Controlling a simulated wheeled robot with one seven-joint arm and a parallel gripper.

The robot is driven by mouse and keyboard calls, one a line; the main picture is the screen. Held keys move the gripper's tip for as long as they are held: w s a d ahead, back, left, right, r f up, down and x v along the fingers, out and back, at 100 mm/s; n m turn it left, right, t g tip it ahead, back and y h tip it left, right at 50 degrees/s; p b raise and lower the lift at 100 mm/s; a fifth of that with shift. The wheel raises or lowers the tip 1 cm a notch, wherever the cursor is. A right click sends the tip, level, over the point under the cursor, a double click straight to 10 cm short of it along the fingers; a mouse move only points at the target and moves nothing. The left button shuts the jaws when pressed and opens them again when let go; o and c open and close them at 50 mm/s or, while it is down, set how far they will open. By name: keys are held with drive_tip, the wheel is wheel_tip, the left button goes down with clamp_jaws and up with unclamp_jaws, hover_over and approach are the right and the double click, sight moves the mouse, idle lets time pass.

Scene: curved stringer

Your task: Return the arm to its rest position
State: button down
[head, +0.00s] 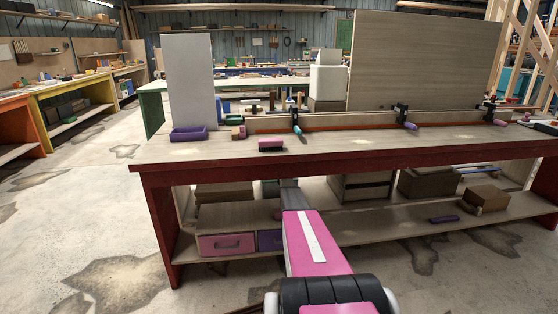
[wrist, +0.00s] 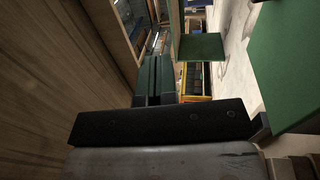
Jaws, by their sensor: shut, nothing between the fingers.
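My arm (head: 310,245), pink with a white stripe, reaches forward from the bottom of the head view towards the workbench. Its grey far part (head: 290,197) passes below the front edge of the benchtop, and my gripper is hidden there. In the wrist view my gripper (wrist: 156,62) shows as two dark fingers side by side, shut with nothing held. The black bar and grey body of my wrist fill the bottom of that view. A brown wooden surface lies close along the left of the wrist view.
The red-fronted workbench (head: 350,166) spans the middle, with a lower shelf (head: 350,225) holding boxes and a pink drawer (head: 226,244). Clamps hold a long strip on top, near a purple tray (head: 188,134). Open concrete floor (head: 75,220) lies to the left.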

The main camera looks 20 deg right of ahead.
drive_tip(key=s+a+m+g+y, duration=0.1)
drive_tip(key=s+a+m+g, duration=0.4)
drive_tip(key=s+a, duration=1.05)
drive_tip(key=s+a+m+g+y, duration=0.2)
drive_tip(key=s+a+m+g, duration=0.25)
drive_tip(key=s+a, duration=1.15)
drive_tip(key=s+a+r+m+g, duration=0.1)
drive_tip(key=s+a+m+g, duration=0.1)
drive_tip(key=s, duration=1.2)
drive_tip(key=s+a+r+m+g+y, duration=0.1)
drive_tip(key=s+a+g, duration=0.3)
drive_tip(key=s, duration=1.1)
drive_tip(key=s+a+r+m+g, duration=0.2)
drive_tip(key=s+a, duration=0.5)
drive_tip(key=s, duration=0.7)
drive_tip(key=shift+s+a+m+g+y, duration=0.15)
drive_tip(key=shift+m+g+y, duration=0.3)
drive_tip(key=shift+g, duration=0.5)
drive_tip(key=shift+r, duration=0.1)
